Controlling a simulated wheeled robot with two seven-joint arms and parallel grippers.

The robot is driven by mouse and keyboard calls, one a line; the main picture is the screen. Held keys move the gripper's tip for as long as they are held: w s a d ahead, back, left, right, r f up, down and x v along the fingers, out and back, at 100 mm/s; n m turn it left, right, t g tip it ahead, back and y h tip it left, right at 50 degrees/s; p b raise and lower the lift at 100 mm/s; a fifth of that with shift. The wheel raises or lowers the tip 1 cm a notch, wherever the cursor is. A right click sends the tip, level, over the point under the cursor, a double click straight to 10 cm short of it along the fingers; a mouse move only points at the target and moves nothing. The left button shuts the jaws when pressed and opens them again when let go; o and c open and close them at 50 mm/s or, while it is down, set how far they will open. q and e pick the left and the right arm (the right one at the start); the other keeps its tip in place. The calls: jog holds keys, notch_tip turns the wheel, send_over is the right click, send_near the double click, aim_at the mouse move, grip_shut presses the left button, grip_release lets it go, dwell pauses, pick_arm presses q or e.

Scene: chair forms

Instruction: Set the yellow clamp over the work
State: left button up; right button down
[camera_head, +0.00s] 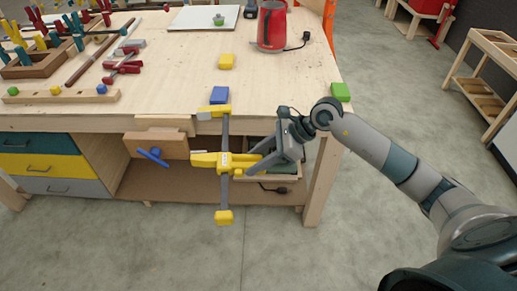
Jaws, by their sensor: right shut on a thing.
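The yellow clamp (222,160) hangs upright in front of the workbench's front edge, its grey bar vertical. Its upper yellow jaw (212,112) shows at the height of the bench edge, just below a blue block (219,95); I cannot tell whether it touches the bench. A yellow end piece (223,217) is at the bar's bottom. My right gripper (251,167) is shut on the clamp's yellow body from the right. Which piece is the work is not clear. My left gripper is not in view.
The workbench (170,75) also bears a yellow block (227,61), a green block (340,92), a red kettle (271,25) and several tools at left. A wooden vise (157,145) with a blue handle juts from its front.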

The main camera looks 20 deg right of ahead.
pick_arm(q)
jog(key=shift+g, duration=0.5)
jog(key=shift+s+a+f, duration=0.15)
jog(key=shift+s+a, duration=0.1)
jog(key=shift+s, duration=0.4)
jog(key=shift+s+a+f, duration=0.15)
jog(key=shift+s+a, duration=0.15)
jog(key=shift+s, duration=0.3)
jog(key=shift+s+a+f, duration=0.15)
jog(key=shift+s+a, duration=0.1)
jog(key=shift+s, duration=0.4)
pick_arm(e)
jog(key=s+a+f+m+t+h, duration=0.1)
jog(key=s+f+m, duration=0.1)
jog(key=s, duration=0.7)
jog(key=shift+a+f, duration=0.15)
jog(key=shift+a, duration=0.25)
